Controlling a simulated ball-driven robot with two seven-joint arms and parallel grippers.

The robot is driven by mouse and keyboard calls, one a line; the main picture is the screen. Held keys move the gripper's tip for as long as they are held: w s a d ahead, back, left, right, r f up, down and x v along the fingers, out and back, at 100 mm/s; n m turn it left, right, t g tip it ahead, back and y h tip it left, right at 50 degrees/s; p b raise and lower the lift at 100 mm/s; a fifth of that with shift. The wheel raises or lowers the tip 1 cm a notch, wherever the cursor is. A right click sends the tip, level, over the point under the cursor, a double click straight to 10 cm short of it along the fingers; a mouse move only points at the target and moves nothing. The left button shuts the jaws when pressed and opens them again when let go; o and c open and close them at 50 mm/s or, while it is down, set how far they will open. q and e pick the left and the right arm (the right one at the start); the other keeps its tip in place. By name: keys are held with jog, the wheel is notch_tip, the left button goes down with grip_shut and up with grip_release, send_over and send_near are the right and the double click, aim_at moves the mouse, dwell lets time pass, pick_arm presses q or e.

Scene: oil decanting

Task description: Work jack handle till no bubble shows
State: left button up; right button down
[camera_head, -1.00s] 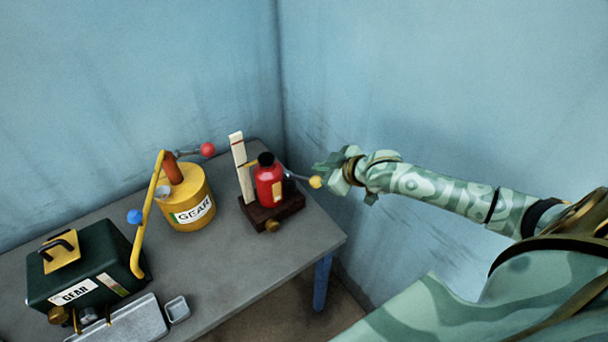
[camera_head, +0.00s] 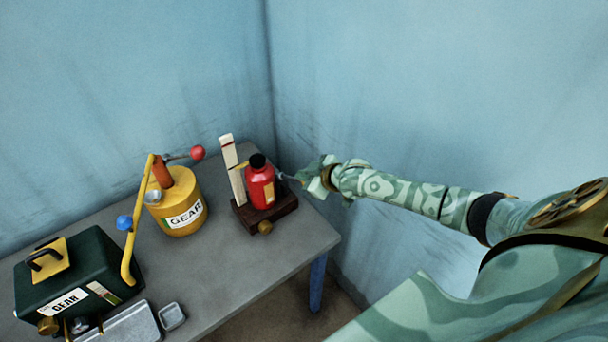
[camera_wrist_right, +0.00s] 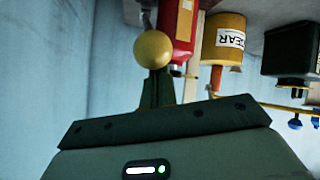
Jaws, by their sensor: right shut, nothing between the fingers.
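The jack is a red bottle-shaped body (camera_head: 262,188) with a black cap, standing on a dark wooden base (camera_head: 284,208) with a brass knob. Its short handle (camera_head: 287,178) points right toward my right gripper (camera_head: 306,174). The handle's yellow ball end is hidden in the head view. In the right wrist view, the yellow ball (camera_wrist_right: 153,49) is right at the tips of my shut, empty right gripper (camera_wrist_right: 156,88). I cannot tell whether they touch. The red body (camera_wrist_right: 182,30) shows behind it. No bubble can be made out. My left gripper is not in view.
A white upright board (camera_head: 232,170) stands behind the jack. A yellow GEAR can (camera_head: 180,205) with a red-ball lever and a dark green GEAR box (camera_head: 75,270) stand left. A metal tray (camera_head: 130,325) and small dish (camera_head: 171,316) lie in front. The table's right front is bare.

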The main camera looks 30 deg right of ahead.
jog(key=shift+f, duration=0.1)
jog(key=shift+s+f+t+b, duration=0.3)
jog(key=shift+s+f+b, duration=0.1)
jog(key=shift+f+b, duration=0.1)
jog(key=s+f+t+y+b, duration=0.1)
jog(key=s+f+t+b, duration=0.4)
jog(key=f+b, duration=0.5)
jog(key=shift+d+f+n+b, duration=0.2)
jog(key=shift+f+n+b, duration=0.15)
jog(key=shift+b, duration=0.75)
jog(key=shift+f, duration=0.1)
